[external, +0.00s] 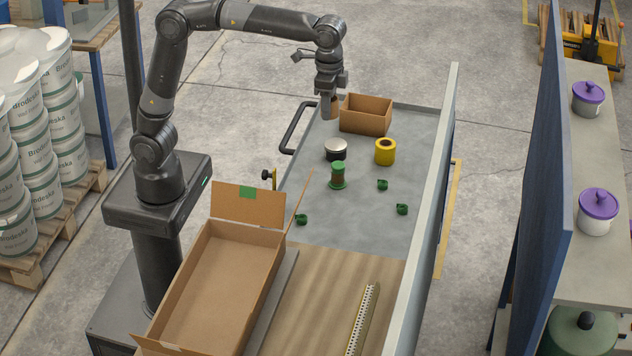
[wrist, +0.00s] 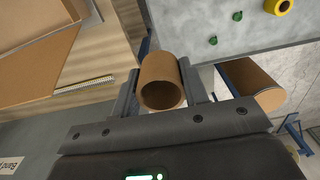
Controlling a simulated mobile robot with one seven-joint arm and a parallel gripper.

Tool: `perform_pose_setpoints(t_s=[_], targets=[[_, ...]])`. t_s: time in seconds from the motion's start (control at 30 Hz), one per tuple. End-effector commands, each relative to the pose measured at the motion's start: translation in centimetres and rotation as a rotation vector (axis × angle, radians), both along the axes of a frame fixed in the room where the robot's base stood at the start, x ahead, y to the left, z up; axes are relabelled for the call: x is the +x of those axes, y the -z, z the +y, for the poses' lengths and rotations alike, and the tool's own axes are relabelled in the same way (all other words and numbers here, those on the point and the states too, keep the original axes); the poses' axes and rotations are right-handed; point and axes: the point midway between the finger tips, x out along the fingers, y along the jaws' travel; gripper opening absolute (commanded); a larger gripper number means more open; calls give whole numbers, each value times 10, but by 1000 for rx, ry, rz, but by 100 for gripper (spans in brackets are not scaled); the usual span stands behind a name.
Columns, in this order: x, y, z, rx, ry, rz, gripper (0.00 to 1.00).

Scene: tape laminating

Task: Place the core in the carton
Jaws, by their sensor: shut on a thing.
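My gripper (external: 329,107) hangs over the far left end of the grey table, beside a small open cardboard box. In the wrist view my gripper (wrist: 160,86) is shut on a brown cardboard core (wrist: 160,72), a hollow tube held between both fingers with its open end toward the camera. In the external view the core (external: 335,105) is mostly hidden by the fingers. A large open carton (external: 262,258) with raised flaps stands at the near left of the table. Its inside looks empty. Part of the carton (wrist: 45,58) shows at the upper left of the wrist view.
The small box (external: 366,120) is just right of my gripper. On the grey surface stand a yellow roll (external: 385,156), a dark tin with a pale lid (external: 335,150), a green spool (external: 338,175) and several small green pieces. A raised rail (external: 428,190) borders the table's right side.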

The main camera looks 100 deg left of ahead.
Motion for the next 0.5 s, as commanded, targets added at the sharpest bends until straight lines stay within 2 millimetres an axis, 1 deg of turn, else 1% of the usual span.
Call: perform_pose_setpoints(t_s=[0.03, 0.17, 0.27, 0.37, 0.47, 0.5], targets=[[0, 2, -14, 0, 30, 3, 19], [-1, 3, -42, 2, 98, 4, 19], [-4, 3, -71, 4, 167, 5, 19], [-9, 4, -108, 6, 254, 7, 19], [-20, 5, -153, 7, 363, 8, 19], [-26, 5, -173, 8, 412, 8, 19]])
